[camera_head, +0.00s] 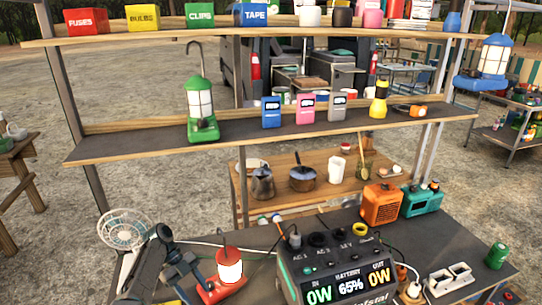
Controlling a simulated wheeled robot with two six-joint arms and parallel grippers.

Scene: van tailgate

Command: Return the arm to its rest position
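My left arm comes in at the lower left, dark grey. Its gripper (188,272) is at the front left of the dark worktop, close beside a red lantern (229,270) with a white glowing body. I cannot tell whether the gripper touches the lantern or whether its fingers are open. My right arm and gripper do not show.
A power station (335,262) reading 65% stands right of the lantern. A white fan (124,229) stands behind my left arm. Orange (382,204) and teal (422,199) units sit at the back right. A shelf (120,146) with a green lantern (201,109) spans above.

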